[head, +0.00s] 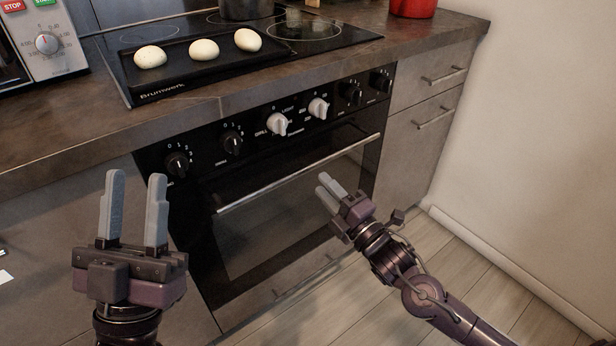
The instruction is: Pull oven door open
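The black built-in oven door (258,240) is below the counter, with a row of knobs above it. It looks shut. Its long silver handle (270,187) runs across the top of the door. My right gripper (327,186) is in front of the right part of the door, its fingertips a little below the handle in the picture. Its fingers look slightly apart, with nothing between them; contact with the handle cannot be told. My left gripper (136,195) is open and empty, fingers pointing up, to the left of the oven.
A black tray (215,68) with three pale rolls sits on the cooktop (345,35). A dark pot and a red pot (413,8) stand behind. A microwave (45,45) is at top left. Drawers (430,110) flank the oven's right; the floor there is clear.

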